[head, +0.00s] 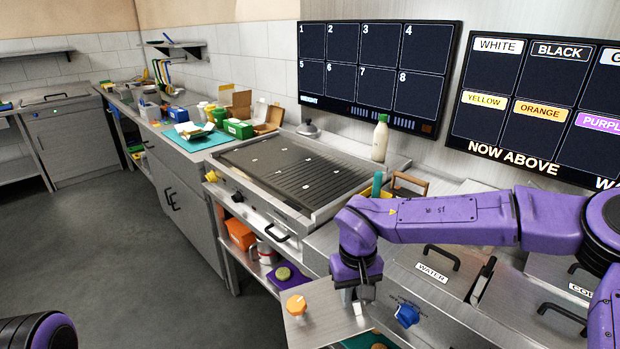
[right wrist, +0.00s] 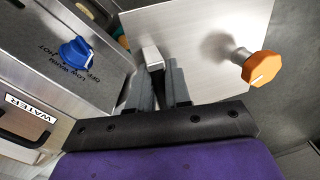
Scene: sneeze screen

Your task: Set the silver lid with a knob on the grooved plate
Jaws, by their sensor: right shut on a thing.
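The silver lid (head: 308,129), a low dome with a dark knob, sits behind the griddle near the wall. The grooved plate (head: 315,187) is the dark ribbed right part of the griddle top, with a few small white marks on it. My right gripper (head: 364,300) is low in front of the counter, well away from both. It is shut on a small silver block (right wrist: 152,55), at the edge of a flat metal panel (right wrist: 195,35) with an orange knob (right wrist: 262,68). Whether block and panel are joined is unclear. My left gripper is out of view.
A cream bottle (head: 380,138) stands behind the griddle's right end. Lidded bins (head: 440,265) with black handles and a blue dial (head: 406,315) are at the right. Boxes (head: 238,128) crowd the counter left of the griddle. The floor (head: 120,250) at left is clear.

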